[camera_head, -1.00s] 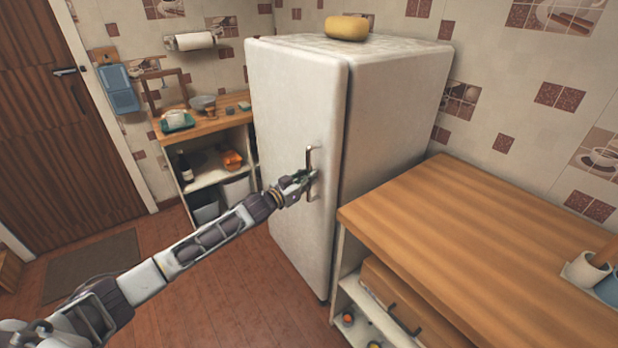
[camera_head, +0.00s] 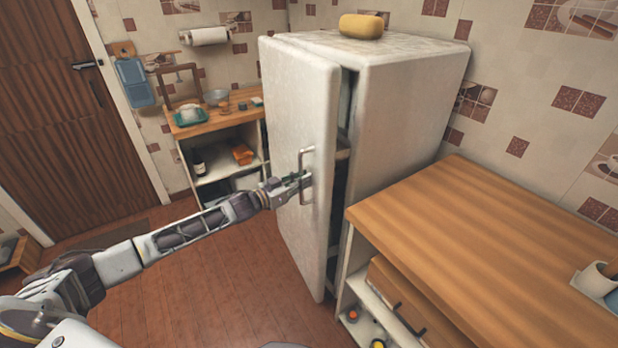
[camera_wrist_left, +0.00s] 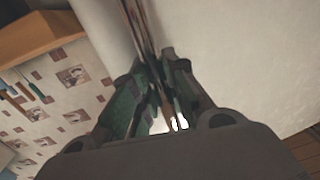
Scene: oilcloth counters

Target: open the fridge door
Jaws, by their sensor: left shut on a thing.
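The white fridge (camera_head: 415,110) stands in the middle of the head view. Its door (camera_head: 295,120) is partly open, with a dark gap along the right edge and a bit of the inside showing. The metal bar handle (camera_head: 302,160) is upright near that edge. My left gripper (camera_head: 303,181) is shut on the handle at its lower half. In the left wrist view the fingers (camera_wrist_left: 160,105) close around the dark handle (camera_wrist_left: 143,30), beside the pale door face (camera_wrist_left: 235,60). My right gripper is in neither view.
A wooden counter (camera_head: 480,235) with shelves below stands close to the right of the fridge. A smaller shelf unit (camera_head: 225,155) stands behind the door to the left. A yellow loaf-like thing (camera_head: 362,26) lies on top of the fridge.

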